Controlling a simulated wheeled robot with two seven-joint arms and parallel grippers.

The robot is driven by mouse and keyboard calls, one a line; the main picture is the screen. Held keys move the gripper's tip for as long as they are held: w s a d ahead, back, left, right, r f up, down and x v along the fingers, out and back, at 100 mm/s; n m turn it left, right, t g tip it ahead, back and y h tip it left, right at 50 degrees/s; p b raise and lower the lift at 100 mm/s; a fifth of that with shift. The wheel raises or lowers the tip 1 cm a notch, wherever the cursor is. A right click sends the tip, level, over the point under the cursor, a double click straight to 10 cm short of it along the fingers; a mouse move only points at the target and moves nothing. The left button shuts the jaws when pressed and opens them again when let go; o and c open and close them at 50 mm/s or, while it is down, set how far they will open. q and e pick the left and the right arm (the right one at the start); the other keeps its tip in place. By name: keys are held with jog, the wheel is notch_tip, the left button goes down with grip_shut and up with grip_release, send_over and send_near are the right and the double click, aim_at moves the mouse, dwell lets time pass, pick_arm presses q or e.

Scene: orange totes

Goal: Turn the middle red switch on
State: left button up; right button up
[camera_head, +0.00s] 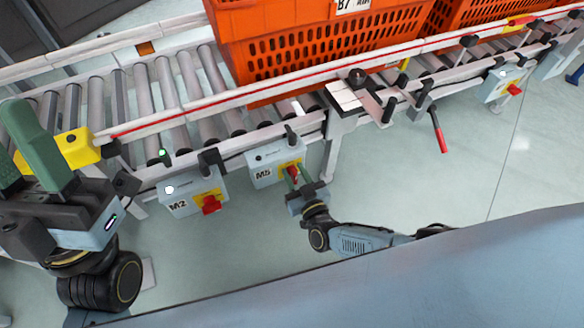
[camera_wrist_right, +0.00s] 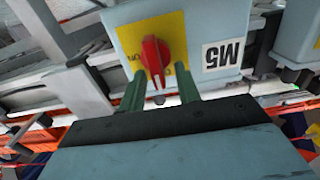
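The middle red switch (camera_head: 292,174) is a red knob on a yellow plate on the grey M5 box (camera_head: 262,165). In the right wrist view the knob (camera_wrist_right: 154,54) is close, with its long axis roughly upright in the picture. My right gripper (camera_head: 298,180) is at the front of this switch. In the wrist view its two green fingers (camera_wrist_right: 160,84) are apart, with the knob's lower end in the gap between their tips; contact cannot be told. My left gripper (camera_head: 22,135) is at the far left, green fingers apart and empty, away from the switches.
The M2 box with its red switch (camera_head: 210,204) is left of M5. Another box with a red switch (camera_head: 514,89) is far right. A roller conveyor (camera_head: 190,85) runs behind, carrying orange totes (camera_head: 320,45). A red-handled lever (camera_head: 438,132) hangs right of M5. Floor in front is clear.

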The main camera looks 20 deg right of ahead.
jog(key=shift+c, duration=0.4)
grip_shut()
jog(key=shift+f, duration=0.1)
